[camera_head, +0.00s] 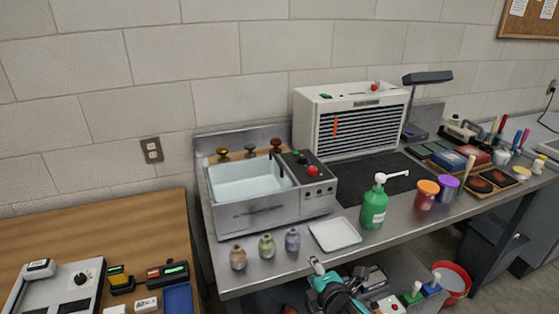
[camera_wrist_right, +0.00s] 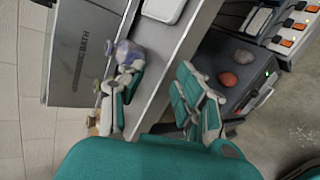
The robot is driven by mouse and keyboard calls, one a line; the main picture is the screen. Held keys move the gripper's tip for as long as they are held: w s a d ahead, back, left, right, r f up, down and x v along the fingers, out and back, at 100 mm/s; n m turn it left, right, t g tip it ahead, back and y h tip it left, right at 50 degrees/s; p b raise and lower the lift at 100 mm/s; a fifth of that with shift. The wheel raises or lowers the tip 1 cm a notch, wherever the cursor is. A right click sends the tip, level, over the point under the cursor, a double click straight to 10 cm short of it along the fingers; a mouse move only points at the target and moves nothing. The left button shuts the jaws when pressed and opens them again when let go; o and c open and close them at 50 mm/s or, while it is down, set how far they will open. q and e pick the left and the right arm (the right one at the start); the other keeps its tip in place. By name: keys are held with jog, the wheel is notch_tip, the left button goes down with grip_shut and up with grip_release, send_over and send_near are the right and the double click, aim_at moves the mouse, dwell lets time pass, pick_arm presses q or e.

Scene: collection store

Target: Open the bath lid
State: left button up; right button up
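The bath (camera_head: 265,212) is a grey metal box with a pale blue basin and a control panel with a red knob on its right. I cannot tell whether a clear lid covers the basin; no separate lid stands out. Its front, marked BATH (camera_wrist_right: 82,50), is at the upper left of the right wrist view. My right gripper (camera_head: 318,268) is at the bench's front edge, below and right of the bath and apart from it. In the right wrist view the gripper (camera_wrist_right: 158,95) has its fingers spread, with nothing between them. My left gripper is not in view.
Several small bottles stand before the bath; the purple one (camera_head: 292,240) is close to a right finger in the wrist view (camera_wrist_right: 128,52). A white tray (camera_head: 335,234), green pump bottle (camera_head: 374,207) and slatted white unit (camera_head: 350,122) stand to the right.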

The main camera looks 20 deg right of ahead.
jog(key=w+r+n+t, duration=0.3)
jog(key=w+r+n, duration=0.2)
jog(key=r+n, duration=0.15)
jog(key=n+t+y, duration=0.2)
jog(key=n+t, duration=0.1)
jog(key=n, duration=0.5)
send_near(282, 167)
jog(key=w+p, duration=0.1)
jog(key=w, duration=0.5)
jog(key=w+p, duration=0.1)
jog(key=w, duration=0.5)
jog(key=shift+a+r, duration=0.2)
grip_shut()
